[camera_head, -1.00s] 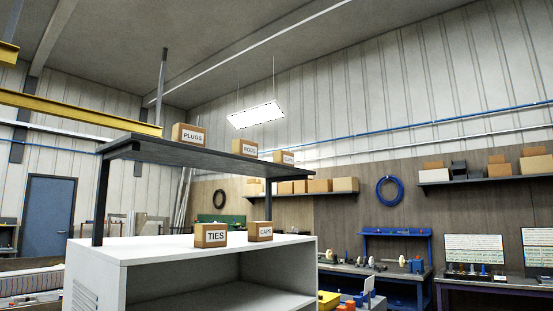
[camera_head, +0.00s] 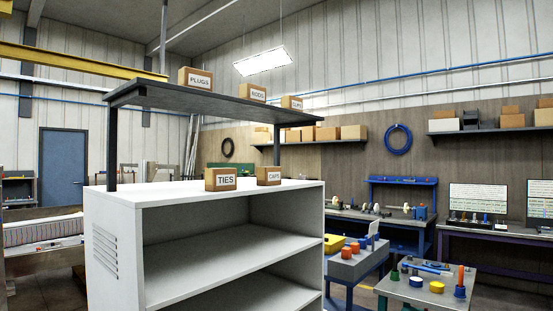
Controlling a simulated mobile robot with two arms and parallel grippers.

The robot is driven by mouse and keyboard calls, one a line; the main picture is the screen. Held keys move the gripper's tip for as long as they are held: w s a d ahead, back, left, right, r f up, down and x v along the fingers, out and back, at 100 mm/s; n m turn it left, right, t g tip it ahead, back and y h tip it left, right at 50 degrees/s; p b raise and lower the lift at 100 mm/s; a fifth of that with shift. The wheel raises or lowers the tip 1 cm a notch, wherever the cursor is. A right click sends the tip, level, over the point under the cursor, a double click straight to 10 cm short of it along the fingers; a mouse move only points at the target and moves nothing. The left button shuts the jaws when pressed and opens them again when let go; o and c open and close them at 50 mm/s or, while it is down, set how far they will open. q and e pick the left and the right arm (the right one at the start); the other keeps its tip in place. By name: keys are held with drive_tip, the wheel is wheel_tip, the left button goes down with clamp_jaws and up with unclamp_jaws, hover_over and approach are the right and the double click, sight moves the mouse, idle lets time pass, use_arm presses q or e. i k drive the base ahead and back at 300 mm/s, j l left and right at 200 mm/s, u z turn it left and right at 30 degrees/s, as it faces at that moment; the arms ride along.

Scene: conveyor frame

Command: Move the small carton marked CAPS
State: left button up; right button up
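The small carton marked CAPS (camera_head: 268,176) is a brown box with a white label. It stands upright on the white top of the cabinet (camera_head: 180,190), toward its right end. A carton marked TIES (camera_head: 221,179) stands to its left with a small gap between them. Neither of my grippers is in view.
A dark raised shelf (camera_head: 190,97) above the cabinet holds cartons marked PLUGS (camera_head: 196,78), RODS (camera_head: 253,92) and one with a hard-to-read label (camera_head: 292,103). The cabinet's front is open with empty shelves. A grey table (camera_head: 425,292) with small coloured parts stands at right.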

sight(265, 175)
drive_tip(key=i, duration=0.95)
